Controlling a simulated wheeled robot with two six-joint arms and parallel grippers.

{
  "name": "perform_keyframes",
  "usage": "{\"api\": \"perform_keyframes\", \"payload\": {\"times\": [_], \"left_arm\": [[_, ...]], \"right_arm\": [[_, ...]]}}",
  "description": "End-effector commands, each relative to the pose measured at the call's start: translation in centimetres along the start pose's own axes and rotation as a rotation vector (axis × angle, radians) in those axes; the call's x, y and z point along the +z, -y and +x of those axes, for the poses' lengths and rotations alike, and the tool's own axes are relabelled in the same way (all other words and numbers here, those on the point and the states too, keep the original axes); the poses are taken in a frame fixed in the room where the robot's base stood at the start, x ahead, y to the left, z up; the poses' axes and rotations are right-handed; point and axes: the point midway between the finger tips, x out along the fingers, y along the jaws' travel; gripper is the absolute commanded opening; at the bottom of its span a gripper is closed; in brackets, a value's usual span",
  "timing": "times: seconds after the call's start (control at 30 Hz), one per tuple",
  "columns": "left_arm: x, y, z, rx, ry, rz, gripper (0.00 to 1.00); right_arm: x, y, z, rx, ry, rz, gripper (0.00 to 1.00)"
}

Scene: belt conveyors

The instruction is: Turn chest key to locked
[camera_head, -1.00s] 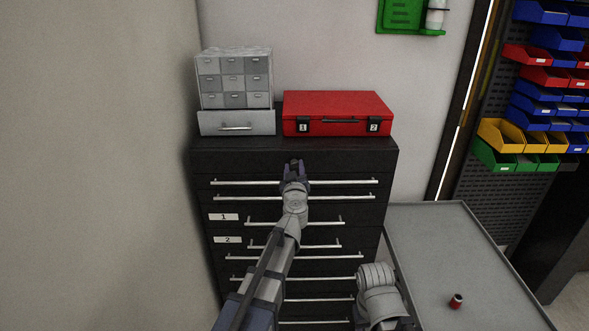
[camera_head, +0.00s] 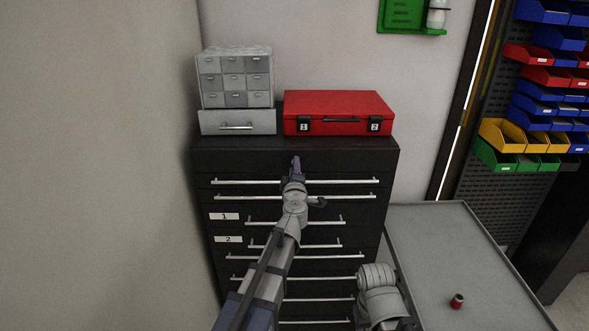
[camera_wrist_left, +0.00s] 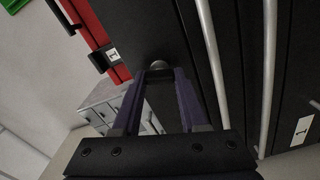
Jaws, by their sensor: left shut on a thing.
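The black drawer chest (camera_head: 245,157) stands against the wall, with long silver drawer handles. My left gripper (camera_head: 296,160) reaches to the top front panel of the chest, above the highest handle. In the left wrist view my left gripper (camera_wrist_left: 160,72) is shut on the key at the panel. Only a small silver round part, the key or its lock (camera_wrist_left: 158,65), shows between the fingertips. The key is mostly hidden, so its angle cannot be read. My right arm shows low in the head view, but its gripper is out of sight.
A red toolbox (camera_head: 338,107) and a grey small-drawer cabinet (camera_head: 236,121) stand on the chest. A grey table (camera_head: 440,240) at the right carries a small red can (camera_head: 457,301). Coloured bins (camera_head: 543,95) hang at the far right.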

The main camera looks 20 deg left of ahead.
Motion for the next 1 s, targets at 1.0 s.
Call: {"api": "perform_keyframes", "payload": {"times": [1.0], "left_arm": [[0.0, 0.18, -0.09, -0.001, 0.0, -0.327, 0.0]], "right_arm": [[-0.01, 0.01, 0.16, 0.0, 0.0, 0.0, 0.5]]}}
